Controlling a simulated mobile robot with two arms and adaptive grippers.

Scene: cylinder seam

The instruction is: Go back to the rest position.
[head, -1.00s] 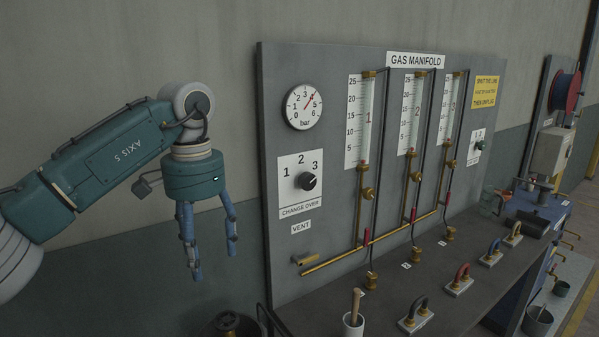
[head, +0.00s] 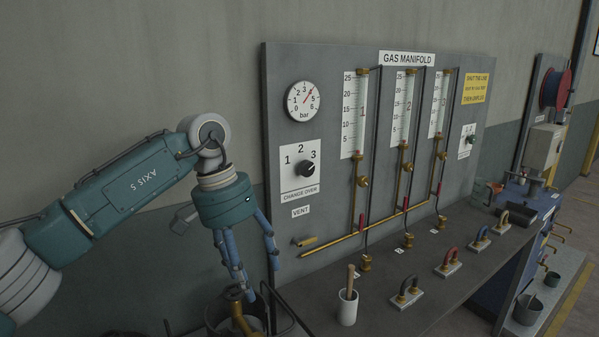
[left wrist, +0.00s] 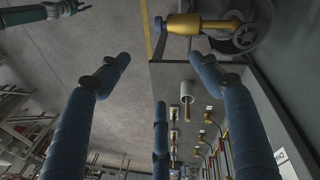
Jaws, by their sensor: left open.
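My left gripper (head: 262,290) hangs at the left of the grey gas manifold panel (head: 335,215) with its blue fingers spread and pointing down. It is empty. In the head view its fingers are close to a brass valve (head: 240,318) on a dark round top at the bottom edge. In the left wrist view the open fingers (left wrist: 160,80) show nothing between them but floor and bench beyond. The brass valve (left wrist: 195,24) lies past the fingertips there; I cannot tell the exact gap. A blue and dark part (left wrist: 65,8) at the upper left may be my right gripper; its state is unclear.
A bench (head: 385,318) below the panel carries a white cup (head: 347,308) with a wooden handle and several coloured U-shaped handles. A dark hose curves beside the valve. The wall left of the panel is bare. A blue cabinet (head: 500,265) stands at the right.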

